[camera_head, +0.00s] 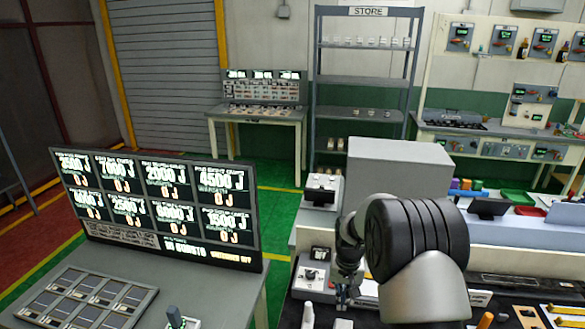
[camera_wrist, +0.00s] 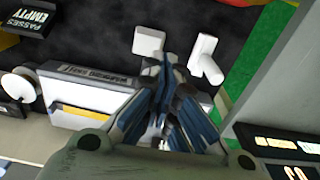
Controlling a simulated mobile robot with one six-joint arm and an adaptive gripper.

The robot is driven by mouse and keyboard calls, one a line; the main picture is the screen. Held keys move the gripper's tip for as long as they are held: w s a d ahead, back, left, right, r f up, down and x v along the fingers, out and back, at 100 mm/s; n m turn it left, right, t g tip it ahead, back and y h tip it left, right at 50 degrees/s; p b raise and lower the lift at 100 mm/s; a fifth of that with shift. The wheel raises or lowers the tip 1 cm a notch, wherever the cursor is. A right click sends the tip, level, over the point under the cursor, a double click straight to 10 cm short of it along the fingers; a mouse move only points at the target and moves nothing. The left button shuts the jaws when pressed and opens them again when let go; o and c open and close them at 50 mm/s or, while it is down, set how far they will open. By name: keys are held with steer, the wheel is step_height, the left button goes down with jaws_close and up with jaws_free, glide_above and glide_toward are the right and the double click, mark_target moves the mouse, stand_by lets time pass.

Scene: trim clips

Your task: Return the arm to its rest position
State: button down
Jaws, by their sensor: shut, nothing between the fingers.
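My gripper (camera_head: 343,295) shows in the head view at the lower middle, below the black and grey links of my arm. It hangs over the dark bench top. In the wrist view my gripper (camera_wrist: 164,68) has its blue-grey fingers together with nothing between them. A small white block (camera_wrist: 148,40) lies just beyond the fingertips, and a white cylindrical piece (camera_wrist: 206,60) lies to their right. My arm hides part of the bench in the head view.
A white-fronted fixture (camera_wrist: 90,95) lies left of the fingers, with a black "PASSES EMPTY" box (camera_wrist: 30,25) beyond it. A large grey box (camera_head: 398,170) stands behind my arm. A display board (camera_head: 160,205) stands to the left. Green floor (camera_head: 280,215) is clear between the benches.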

steer(key=s+r+n+t+b, duration=0.15)
steer(key=s+r+b, duration=0.45)
steer(key=s+r, duration=0.95)
steer(key=s+f+t+b, duration=0.1)
steer(key=s+b, duration=0.4)
steer(key=s, duration=1.3)
steer(key=shift+s+f+t+b, duration=0.2)
steer(key=shift+f+t+b, duration=0.15)
steer(key=shift+t, duration=0.5)
steer(key=shift+w+r+n, duration=0.15)
steer(key=shift+n, duration=0.1)
